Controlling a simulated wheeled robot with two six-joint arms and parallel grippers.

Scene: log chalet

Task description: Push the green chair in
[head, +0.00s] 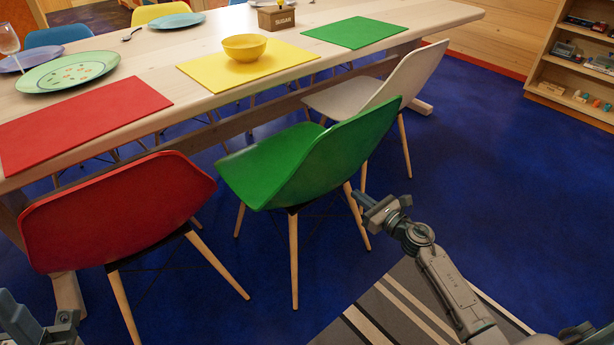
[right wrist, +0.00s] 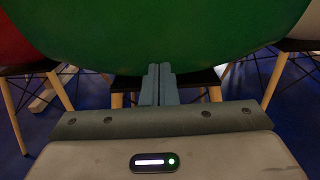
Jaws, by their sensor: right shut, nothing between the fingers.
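The green chair (head: 310,165) stands on wooden legs at the near side of the long wooden table (head: 225,78), turned at an angle, with its seat front toward the table edge and its backrest toward me. My right gripper (head: 360,199) is shut and empty, low beside the backrest's near right side. In the right wrist view the green backrest (right wrist: 160,35) fills the top, and the shut fingers (right wrist: 160,84) point at its lower part; I cannot tell whether they touch. Part of my left gripper (head: 42,325) shows at the bottom left corner; its fingers are not clear.
A red chair (head: 115,210) stands close left of the green one, and a white chair (head: 385,88) close right. A yellow bowl (head: 243,47) sits on a yellow placemat (head: 205,74). A striped rug (head: 385,312) lies under my right arm. Blue floor is clear at right.

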